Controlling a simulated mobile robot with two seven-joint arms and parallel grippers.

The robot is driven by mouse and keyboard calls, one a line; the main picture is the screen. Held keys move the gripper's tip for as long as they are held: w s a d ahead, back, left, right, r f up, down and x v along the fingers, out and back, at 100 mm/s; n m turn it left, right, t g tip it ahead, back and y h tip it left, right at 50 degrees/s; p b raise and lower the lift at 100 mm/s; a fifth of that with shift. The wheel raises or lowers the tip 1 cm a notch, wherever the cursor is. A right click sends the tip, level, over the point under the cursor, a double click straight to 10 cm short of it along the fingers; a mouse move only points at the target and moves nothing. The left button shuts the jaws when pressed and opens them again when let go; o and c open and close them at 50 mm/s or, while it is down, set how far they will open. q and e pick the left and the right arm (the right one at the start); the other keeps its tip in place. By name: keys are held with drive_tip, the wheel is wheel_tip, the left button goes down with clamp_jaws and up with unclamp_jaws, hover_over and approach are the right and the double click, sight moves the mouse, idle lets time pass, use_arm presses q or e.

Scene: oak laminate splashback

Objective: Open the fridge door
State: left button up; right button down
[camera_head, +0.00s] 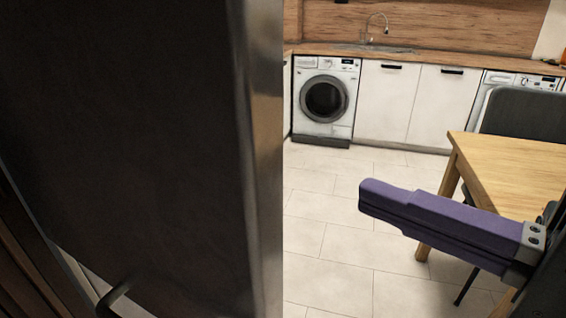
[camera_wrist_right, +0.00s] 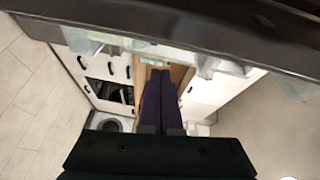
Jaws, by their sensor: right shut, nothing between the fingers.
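The fridge door (camera_head: 130,130) fills the left of the head view as a large dark panel with a shiny metallic right edge. A dark curved bar (camera_head: 118,294), perhaps its handle, shows low at left. In the right wrist view a dark edge (camera_wrist_right: 200,35) crosses the top, with pale translucent bins (camera_wrist_right: 85,42) along it; this looks like the door's inner side, standing open. My right gripper (camera_head: 366,196), with purple fingers, is shut and empty, to the right of the door and apart from it in the head view. Its fingers point at that edge in the wrist view (camera_wrist_right: 160,72). My left gripper is out of view.
A wooden table (camera_head: 510,165) and a dark chair (camera_head: 525,115) stand at right, close to my right arm. A washing machine (camera_head: 325,98) and white cabinets (camera_head: 385,100) line the back under a wooden counter. The tiled floor (camera_head: 325,240) between is clear.

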sight(286, 164)
drive_tip(key=w+a+m+t+p, duration=0.1)
drive_tip(key=w+a+m+p, duration=0.15)
drive_tip(key=w+a, duration=0.45)
use_arm(q)
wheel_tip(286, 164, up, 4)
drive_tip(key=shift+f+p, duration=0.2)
drive_tip(key=shift+p, duration=0.6)
use_arm(e)
drive_tip(key=shift+s+a+r+n, duration=0.1)
drive_tip(key=shift+s+r+n, duration=0.1)
drive_tip(key=shift+s, duration=0.3)
drive_tip(key=shift+s+a+r+n, duration=0.1)
drive_tip(key=shift+s+r+n, duration=0.05)
drive_tip(key=shift+s, duration=0.3)
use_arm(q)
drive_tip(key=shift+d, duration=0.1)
use_arm(e)
drive_tip(key=shift+a, duration=0.1)
